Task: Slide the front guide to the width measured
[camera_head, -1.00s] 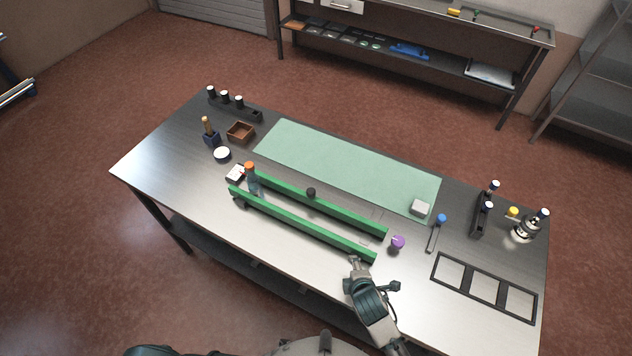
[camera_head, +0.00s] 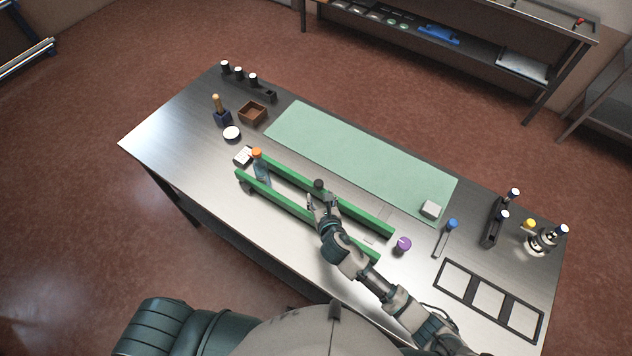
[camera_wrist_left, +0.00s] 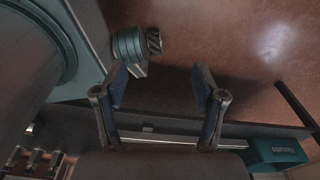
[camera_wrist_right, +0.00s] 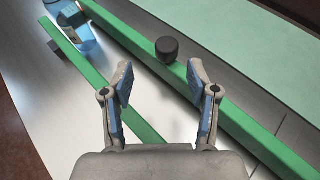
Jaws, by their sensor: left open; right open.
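Two parallel green guides lie on the metal table. The front guide (camera_head: 285,203) is nearer me and also shows at left in the right wrist view (camera_wrist_right: 78,55). The rear guide (camera_head: 357,213) runs behind it, with a black knob (camera_head: 319,184) near its middle. A bottle with an orange cap (camera_head: 261,166) stands between the guides toward their left end. My right gripper (camera_head: 321,202) is open and empty over the guides, close to the knob; its fingers (camera_wrist_right: 160,77) hide part of the front guide. My left gripper (camera_wrist_left: 162,78) is open and empty, away from the guides.
A purple-capped item (camera_head: 403,245) stands near the guides' right end. A black three-window frame (camera_head: 489,298) lies at right. The table's front left is clear.

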